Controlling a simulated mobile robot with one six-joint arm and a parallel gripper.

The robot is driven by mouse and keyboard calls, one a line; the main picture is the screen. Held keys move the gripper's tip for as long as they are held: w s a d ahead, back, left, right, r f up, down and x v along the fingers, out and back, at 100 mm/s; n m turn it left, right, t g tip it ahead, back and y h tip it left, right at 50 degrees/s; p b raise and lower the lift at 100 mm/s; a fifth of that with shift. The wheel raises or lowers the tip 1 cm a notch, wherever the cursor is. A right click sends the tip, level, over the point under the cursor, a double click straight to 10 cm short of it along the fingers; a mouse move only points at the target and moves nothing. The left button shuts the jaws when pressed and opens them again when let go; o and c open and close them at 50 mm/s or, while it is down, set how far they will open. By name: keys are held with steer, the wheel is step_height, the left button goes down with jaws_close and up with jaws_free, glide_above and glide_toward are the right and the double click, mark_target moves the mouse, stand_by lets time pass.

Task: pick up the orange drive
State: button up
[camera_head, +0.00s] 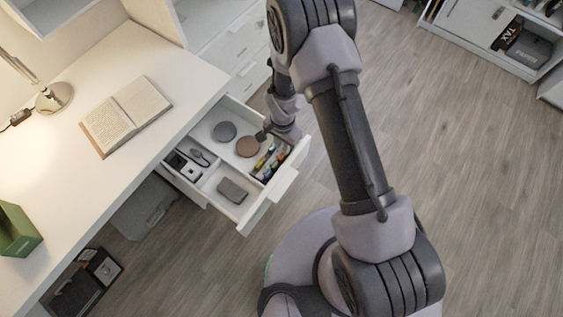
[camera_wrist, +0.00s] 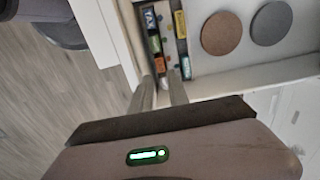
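Several small coloured drives lie in a narrow compartment of the open white drawer (camera_head: 251,212). In the wrist view the orange drive (camera_wrist: 159,64) lies near the compartment's end, just beyond my fingertips. A green drive (camera_wrist: 155,43) is next to it, and a white-and-blue one (camera_wrist: 186,69) lies to its right. My gripper (camera_wrist: 162,82) is open, with its two fingers apart and nothing visibly held between them. The gap between them lines up with the orange drive. In the head view my gripper (camera_head: 264,134) is over the drawer's far right part, and I cannot single out the orange drive.
A brown disc (camera_head: 248,146) and a grey disc (camera_head: 224,131) lie in the drawer close to my gripper. A dark grey box (camera_head: 233,189) sits in another compartment. The drawer walls stand close around the drives. The desk (camera_head: 60,190) holds an open book (camera_head: 125,115).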

mark_target(282, 155)
step_height(282, 155, down, 6)
steer(key=b, duration=0.3)
steer(key=shift+r, duration=0.2)
steer(key=shift+c, duration=0.2)
jaws_close()
stand_by(0.9)
